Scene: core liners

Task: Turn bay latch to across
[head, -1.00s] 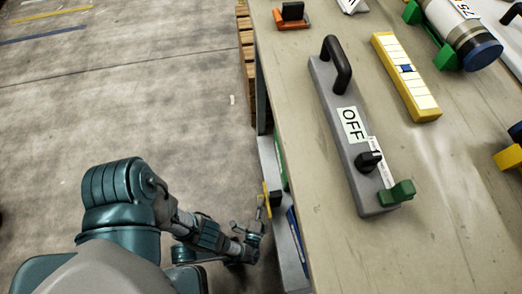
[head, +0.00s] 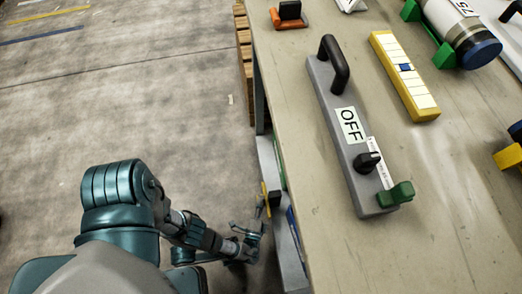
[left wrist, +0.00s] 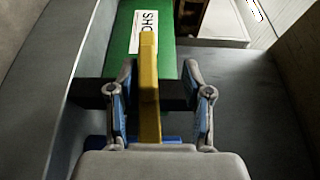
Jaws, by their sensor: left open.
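The bay latch is a yellow bar (left wrist: 149,95) in the middle of the left wrist view, running lengthwise up the picture. In the head view a small yellow piece (head: 265,192) shows at the bench's left side, below its top. My left gripper (head: 251,226) is low beside the bench there. In the left wrist view my left gripper (left wrist: 158,82) is open, with one finger on each side of the yellow bar. Gaps show between the bar and both fingers. The bar's lower end is hidden behind the gripper's body. My right gripper is in neither view.
A green box labelled "SHO…" (left wrist: 120,40) lies behind the bar, inside a grey bay (left wrist: 250,90). On the bench top (head: 290,100) stand a grey panel marked OFF (head: 330,105), a yellow tray (head: 421,110) and a tube in green cradles (head: 440,15). The floor left is clear.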

